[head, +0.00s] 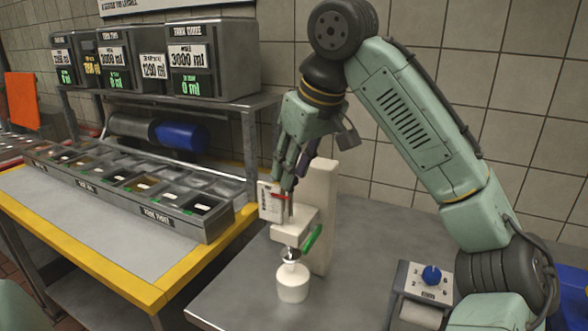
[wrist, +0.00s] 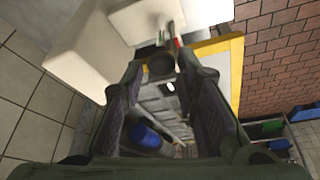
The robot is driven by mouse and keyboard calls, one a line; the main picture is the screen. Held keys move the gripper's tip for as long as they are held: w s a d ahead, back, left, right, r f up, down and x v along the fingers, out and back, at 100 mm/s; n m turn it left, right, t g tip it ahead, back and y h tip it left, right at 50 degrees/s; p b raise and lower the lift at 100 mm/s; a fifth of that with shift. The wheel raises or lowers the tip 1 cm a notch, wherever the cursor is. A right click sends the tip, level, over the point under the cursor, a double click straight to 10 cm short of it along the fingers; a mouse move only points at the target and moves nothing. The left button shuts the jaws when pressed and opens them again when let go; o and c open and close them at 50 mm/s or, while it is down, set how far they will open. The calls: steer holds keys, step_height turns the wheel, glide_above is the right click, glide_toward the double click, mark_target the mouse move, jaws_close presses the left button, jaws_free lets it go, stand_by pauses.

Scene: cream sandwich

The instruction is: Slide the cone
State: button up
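A cream-white dispenser (head: 322,215) stands on the grey counter, with a green lever (head: 312,240) on its front. A small metal cone-shaped piece (head: 291,254) sits under its head, just above a white bottle (head: 293,284); I cannot tell whether they touch. My gripper (head: 285,186) points down at the top of the dispenser, beside a red-marked part (head: 277,196). In the wrist view, a dark round end (wrist: 160,67) shows between or just beyond my fingertips (wrist: 160,75), with a red strip (wrist: 178,41) behind it. Whether the fingers grip it is unclear. The dispenser (wrist: 85,50) fills the upper left there.
A yellow-edged table (head: 140,287) with a long metal tray of compartments (head: 125,190) stands at left, under a rack of labelled tanks (head: 215,60). A control box with a blue knob (head: 432,275) sits right of the dispenser. The counter's front left (head: 235,300) is clear.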

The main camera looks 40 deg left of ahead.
steer(key=shift+o, duration=1.3)
steer(key=v, duration=1.2)
steer(key=shift+a, duration=0.1)
